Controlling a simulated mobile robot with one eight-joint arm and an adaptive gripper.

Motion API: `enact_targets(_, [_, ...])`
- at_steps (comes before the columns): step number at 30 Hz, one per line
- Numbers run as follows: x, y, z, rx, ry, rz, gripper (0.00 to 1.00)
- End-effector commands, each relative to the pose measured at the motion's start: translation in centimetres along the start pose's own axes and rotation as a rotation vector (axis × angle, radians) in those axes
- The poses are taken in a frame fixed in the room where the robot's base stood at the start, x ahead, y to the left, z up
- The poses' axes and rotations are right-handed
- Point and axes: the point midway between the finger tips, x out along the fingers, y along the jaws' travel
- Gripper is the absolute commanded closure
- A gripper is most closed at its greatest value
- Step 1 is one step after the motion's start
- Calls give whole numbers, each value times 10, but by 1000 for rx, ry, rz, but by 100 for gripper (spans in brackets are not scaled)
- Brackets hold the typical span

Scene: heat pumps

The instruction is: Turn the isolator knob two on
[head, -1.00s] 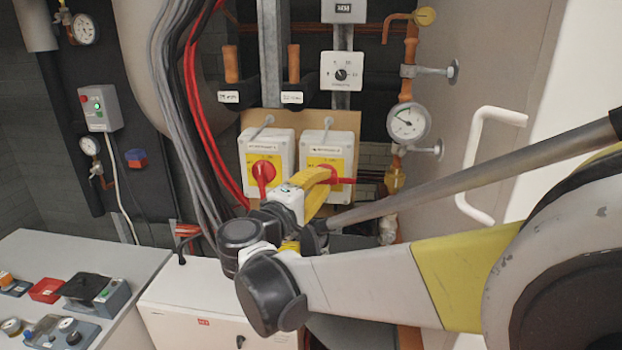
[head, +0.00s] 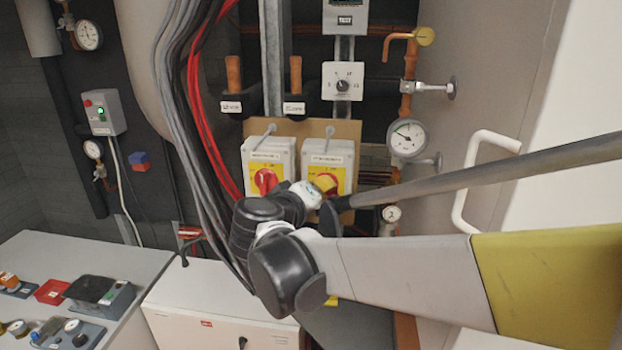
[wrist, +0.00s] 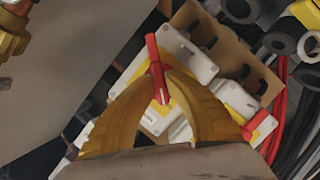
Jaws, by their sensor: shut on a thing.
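Isolator two is the right-hand pale box (head: 327,150) with a yellow plate; its label is too small to read. Its red knob (head: 333,177) is mostly hidden by my gripper (head: 325,184) in the head view. In the wrist view the red knob (wrist: 153,50) is a long bar, with its lower end between the two yellow fingers of my gripper (wrist: 161,86). The fingers are shut on it. Isolator one (head: 268,150) stands to the left with its own red knob (head: 265,180); this knob also shows in the wrist view (wrist: 248,133), beside the right finger.
Red and grey cables (head: 195,100) hang left of the isolators. A pressure gauge (head: 407,137) and copper pipe are to the right, near a white door handle (head: 480,170). A white cabinet (head: 215,310) and a grey bench (head: 100,255) stand below.

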Motion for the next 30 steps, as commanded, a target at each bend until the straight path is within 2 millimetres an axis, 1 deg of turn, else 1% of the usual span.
enact_targets(1, [0,3,0,41,-2,-16,100])
enact_targets(18, [0,4,1,531,-1,-219,100])
enact_targets(24, [1,4,2,667,-1,-275,100])
enact_targets(30, [1,4,2,760,0,-314,100])
